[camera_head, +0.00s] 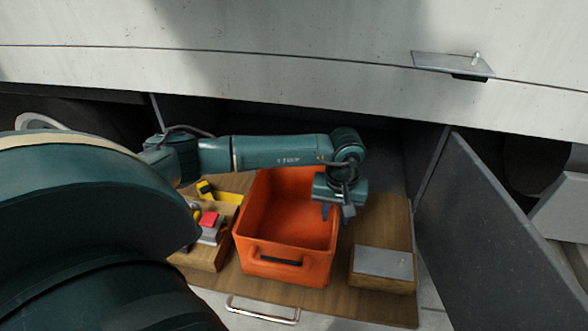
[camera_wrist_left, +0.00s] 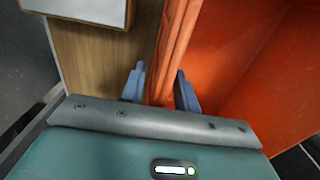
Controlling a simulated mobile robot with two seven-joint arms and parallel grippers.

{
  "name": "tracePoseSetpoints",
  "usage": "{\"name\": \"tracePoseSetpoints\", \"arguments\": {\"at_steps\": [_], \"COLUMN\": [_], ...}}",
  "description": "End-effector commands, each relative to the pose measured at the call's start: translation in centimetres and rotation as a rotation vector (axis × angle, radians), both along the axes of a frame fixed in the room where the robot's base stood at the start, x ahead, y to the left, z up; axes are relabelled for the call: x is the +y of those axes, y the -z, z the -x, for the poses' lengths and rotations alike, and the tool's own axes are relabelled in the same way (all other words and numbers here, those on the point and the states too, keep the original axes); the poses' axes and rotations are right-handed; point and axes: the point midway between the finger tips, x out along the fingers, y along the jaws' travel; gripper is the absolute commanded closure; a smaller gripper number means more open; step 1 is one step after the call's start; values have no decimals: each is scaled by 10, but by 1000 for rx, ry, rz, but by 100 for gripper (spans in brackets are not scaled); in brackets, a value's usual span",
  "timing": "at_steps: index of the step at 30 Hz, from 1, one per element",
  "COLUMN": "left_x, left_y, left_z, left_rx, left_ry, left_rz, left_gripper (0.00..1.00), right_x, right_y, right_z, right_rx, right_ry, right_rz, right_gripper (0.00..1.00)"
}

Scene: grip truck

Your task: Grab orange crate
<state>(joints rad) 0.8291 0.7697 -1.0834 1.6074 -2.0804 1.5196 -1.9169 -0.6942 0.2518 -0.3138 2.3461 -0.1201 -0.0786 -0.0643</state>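The orange crate (camera_head: 287,262) stands upright on a wooden board, with a handle slot in its near wall; its inside looks empty. My left gripper (camera_head: 338,212) is above the crate's right wall, its arm reaching across the crate's far part. In the left wrist view the two fingers (camera_wrist_left: 160,90) are open, one on each side of the crate's rim (camera_wrist_left: 172,45). The left finger is over the wooden board outside, the right one on the crate's inner side. Gaps show between fingers and rim. My right gripper is not in view.
A wooden block with a grey top (camera_head: 383,263) sits right of the crate. A wooden box (camera_head: 203,257) with a red item and yellow tools is to its left. The board (camera_head: 300,297) has a metal handle in front. A dark open door (camera_head: 500,240) bounds the right side.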

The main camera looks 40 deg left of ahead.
Motion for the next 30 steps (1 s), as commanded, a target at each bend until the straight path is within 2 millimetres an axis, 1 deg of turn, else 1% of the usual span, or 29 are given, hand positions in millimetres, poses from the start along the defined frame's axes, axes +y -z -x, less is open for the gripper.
{"name": "tracePoseSetpoints", "arguments": {"at_steps": [7,18,30], "left_x": [0,0,0], "left_y": [1,1,0], "left_z": [0,0,0], "left_rx": [-1,-1,-1], "left_ry": [0,0,0], "left_rz": [0,0,0], "left_gripper": [70,100,100], "right_x": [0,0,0], "right_y": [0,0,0], "right_z": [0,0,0], "right_rx": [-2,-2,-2], "right_ry": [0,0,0], "right_rz": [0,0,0], "right_gripper": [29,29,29]}}
